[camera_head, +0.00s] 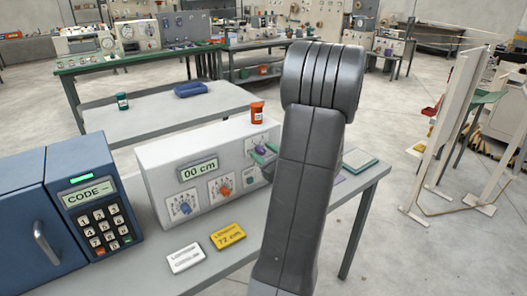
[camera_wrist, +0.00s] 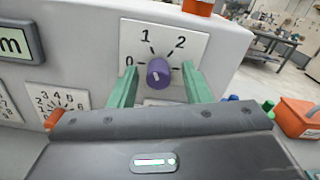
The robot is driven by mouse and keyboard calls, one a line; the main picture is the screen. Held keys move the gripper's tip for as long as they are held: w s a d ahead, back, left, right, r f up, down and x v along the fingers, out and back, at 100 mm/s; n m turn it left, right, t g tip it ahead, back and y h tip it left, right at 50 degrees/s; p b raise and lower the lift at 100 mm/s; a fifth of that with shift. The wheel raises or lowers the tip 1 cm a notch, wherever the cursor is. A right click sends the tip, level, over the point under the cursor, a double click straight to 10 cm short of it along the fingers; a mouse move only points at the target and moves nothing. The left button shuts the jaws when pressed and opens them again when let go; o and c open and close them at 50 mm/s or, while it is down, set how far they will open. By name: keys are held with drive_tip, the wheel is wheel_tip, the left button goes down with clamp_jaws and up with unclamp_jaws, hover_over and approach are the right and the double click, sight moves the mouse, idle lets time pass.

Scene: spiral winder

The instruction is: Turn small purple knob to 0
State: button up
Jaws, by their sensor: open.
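The small purple knob (camera_wrist: 158,72) sits on a white dial plate marked 0, 1 and 2 on the front of a white machine (camera_head: 160,160). In the wrist view the 0 is left of the knob, with 1 and 2 above it. The knob has a small pale mark on its face; I cannot tell which number it points at. My gripper (camera_wrist: 159,80) is open, with one green finger on each side of the knob and a visible gap to it. In the head view my gripper (camera_head: 264,157) is at the machine's right end, partly hidden by my arm.
The machine also has a blue knob (camera_head: 184,208), an orange knob (camera_head: 225,190) and a display (camera_head: 198,169) reading 00 cm. A yellow card (camera_head: 228,236) and white card (camera_head: 186,258) lie in front. A blue keypad box (camera_head: 98,200) stands left.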

drive_tip(key=shift+a, duration=0.15)
drive_tip(key=shift+w, duration=0.1)
clamp_jaws()
